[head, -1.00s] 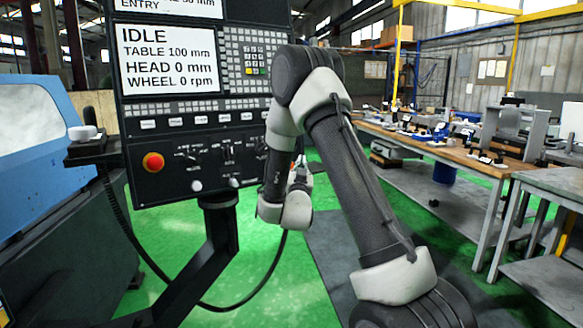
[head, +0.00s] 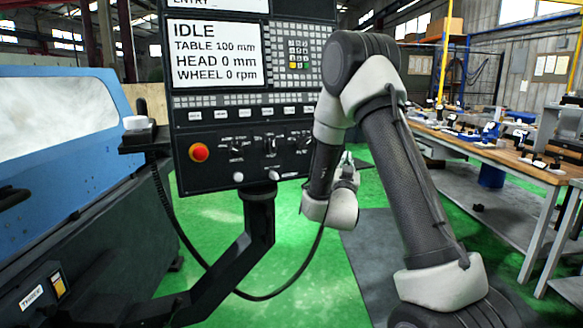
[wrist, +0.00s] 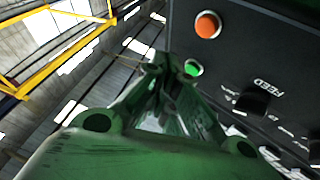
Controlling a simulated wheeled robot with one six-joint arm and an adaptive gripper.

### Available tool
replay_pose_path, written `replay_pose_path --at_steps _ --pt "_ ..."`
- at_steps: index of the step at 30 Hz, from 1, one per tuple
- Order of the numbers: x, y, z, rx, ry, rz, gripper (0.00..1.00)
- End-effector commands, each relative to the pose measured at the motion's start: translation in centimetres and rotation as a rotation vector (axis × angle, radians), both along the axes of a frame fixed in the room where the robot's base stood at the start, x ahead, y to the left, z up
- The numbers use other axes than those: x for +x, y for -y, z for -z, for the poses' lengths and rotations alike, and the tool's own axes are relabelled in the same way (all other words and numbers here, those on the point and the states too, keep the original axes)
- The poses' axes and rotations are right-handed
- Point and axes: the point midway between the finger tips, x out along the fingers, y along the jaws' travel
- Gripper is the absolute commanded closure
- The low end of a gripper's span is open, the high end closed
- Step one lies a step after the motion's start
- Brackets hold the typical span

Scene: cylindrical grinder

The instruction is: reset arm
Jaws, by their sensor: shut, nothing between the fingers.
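My arm (head: 410,170) is bent at the elbow in front of the right side of the control panel in the head view. Its wrist hangs low, right of the panel's lower edge, and my gripper is mostly hidden there behind my own links. In the wrist view my green gripper (wrist: 166,72) is shut, its fingertips close together and empty. Behind the fingertips is the black control panel (wrist: 255,45) with an orange button (wrist: 207,25) and a small green button (wrist: 193,68). I cannot tell whether the fingers touch the panel.
The control panel (head: 215,110) reads IDLE, on a black post (head: 259,225) with a hanging cable (head: 258,296). A blue machine (head: 60,85) stands left. A workbench (head: 505,160) with several tools is at right.

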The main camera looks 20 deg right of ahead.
Motion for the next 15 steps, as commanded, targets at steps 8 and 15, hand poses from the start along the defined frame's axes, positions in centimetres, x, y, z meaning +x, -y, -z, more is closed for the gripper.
replay_pose_path --at_steps 8,15 --pt "1.5 -0.5 4.9 0.091 -0.193 -0.048 1.0" --pt "-1.2 -5.7 17.5 0.322 -0.819 -0.252 1.0"
